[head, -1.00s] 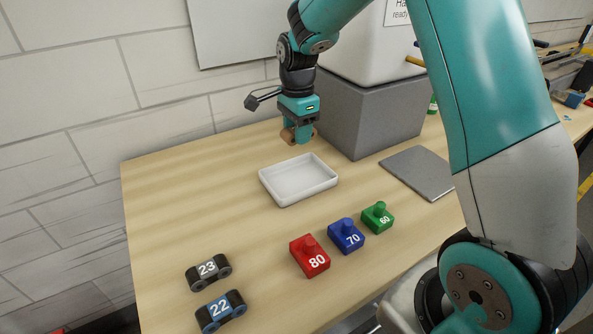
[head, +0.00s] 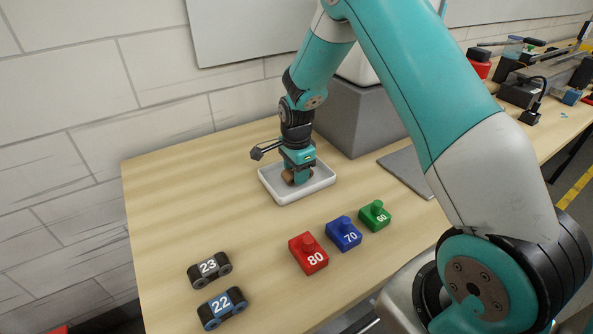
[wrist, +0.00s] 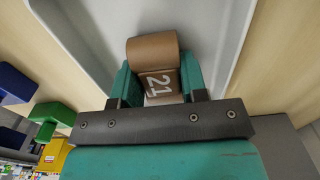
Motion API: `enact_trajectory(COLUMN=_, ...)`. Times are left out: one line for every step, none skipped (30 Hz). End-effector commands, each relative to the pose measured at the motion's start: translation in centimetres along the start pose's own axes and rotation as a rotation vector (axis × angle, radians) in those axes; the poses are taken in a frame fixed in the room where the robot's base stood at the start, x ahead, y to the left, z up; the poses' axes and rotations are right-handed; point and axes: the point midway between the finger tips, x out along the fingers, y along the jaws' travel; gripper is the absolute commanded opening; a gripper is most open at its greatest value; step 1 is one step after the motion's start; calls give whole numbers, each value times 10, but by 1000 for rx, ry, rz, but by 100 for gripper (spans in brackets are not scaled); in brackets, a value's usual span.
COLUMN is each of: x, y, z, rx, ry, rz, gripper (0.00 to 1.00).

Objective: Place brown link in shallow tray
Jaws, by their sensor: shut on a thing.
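The brown link (wrist: 152,50), marked 21, is between the two fingers of my gripper (wrist: 160,84) in the wrist view. My gripper (head: 296,180) is shut on it and points down inside the white shallow tray (head: 313,191). In the head view only a small part of the brown link (head: 288,177) shows beside the fingers. The link is low in the tray, but I cannot tell whether it touches the floor. The tray (wrist: 95,52) also shows around the link in the wrist view.
Red block 80 (head: 308,262), blue block 70 (head: 343,237) and green block 60 (head: 374,218) stand in front of the tray. Links 23 (head: 209,268) and 22 (head: 221,307) lie at the front left. A grey box (head: 355,118) and a grey plate (head: 405,167) are right of the tray.

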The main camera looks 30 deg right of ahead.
Motion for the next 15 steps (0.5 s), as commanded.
enact_trajectory(x=1, y=0, z=0, rx=0, ry=0, rz=0, gripper=12)
enact_trajectory(x=2, y=0, z=0, rx=0, ry=0, rz=0, gripper=12)
enact_trajectory(x=4, y=0, z=0, rx=0, ry=0, rz=0, gripper=12)
enact_trajectory(x=4, y=0, z=0, rx=0, ry=0, rz=0, gripper=42)
enact_trajectory(x=3, y=0, z=0, rx=0, ry=0, rz=0, gripper=49)
enact_trajectory(x=3, y=0, z=0, rx=0, ry=0, rz=0, gripper=58)
enact_trajectory(x=3, y=0, z=0, rx=0, ry=0, rz=0, gripper=65)
enact_trajectory(x=3, y=0, z=0, rx=0, ry=0, rz=0, gripper=65)
enact_trajectory(x=3, y=0, z=0, rx=0, ry=0, rz=0, gripper=65)
enact_trajectory(x=3, y=0, z=0, rx=0, ry=0, rz=0, gripper=65)
enact_trajectory(x=3, y=0, z=0, rx=0, ry=0, rz=0, gripper=65)
enact_trajectory(x=3, y=0, z=0, rx=0, ry=0, rz=0, gripper=65)
enact_trajectory(x=3, y=0, z=0, rx=0, ry=0, rz=0, gripper=65)
enact_trajectory(x=2, y=0, z=0, rx=0, ry=0, rz=0, gripper=65)
enact_trajectory(x=2, y=0, z=0, rx=0, ry=0, rz=0, gripper=65)
